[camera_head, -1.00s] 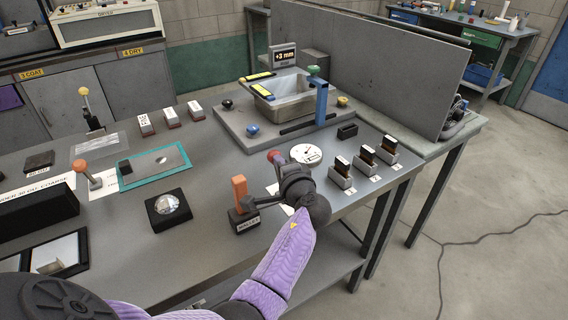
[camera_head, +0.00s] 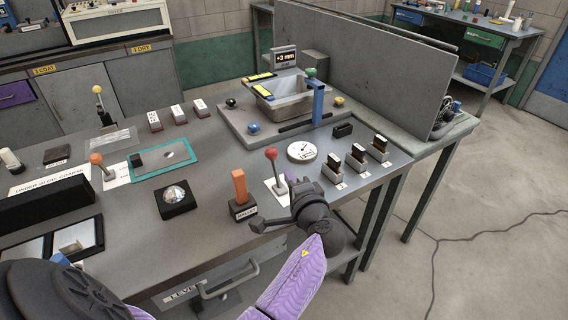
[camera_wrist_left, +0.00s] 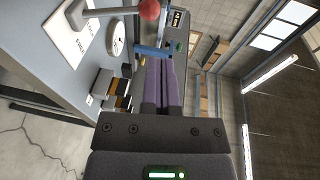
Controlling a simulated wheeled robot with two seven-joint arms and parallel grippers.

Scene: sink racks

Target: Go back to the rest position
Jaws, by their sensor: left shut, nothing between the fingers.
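My left gripper (camera_head: 299,188) is at the front edge of the grey bench, on the end of my purple-sleeved arm. In the left wrist view its two fingers (camera_wrist_left: 163,78) lie together, shut with nothing between them. A lever with a red ball (camera_head: 271,154) stands upright on a white plate just behind the gripper. The red ball also shows at the top of the left wrist view (camera_wrist_left: 149,10), apart from the fingers. My right gripper is not in view.
An orange block on a dark base (camera_head: 240,190) stands left of the gripper. A round white dial (camera_head: 301,151) and several small slotted holders (camera_head: 357,157) are behind and right. A sink (camera_head: 290,98) and a tall grey panel (camera_head: 370,65) stand farther back.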

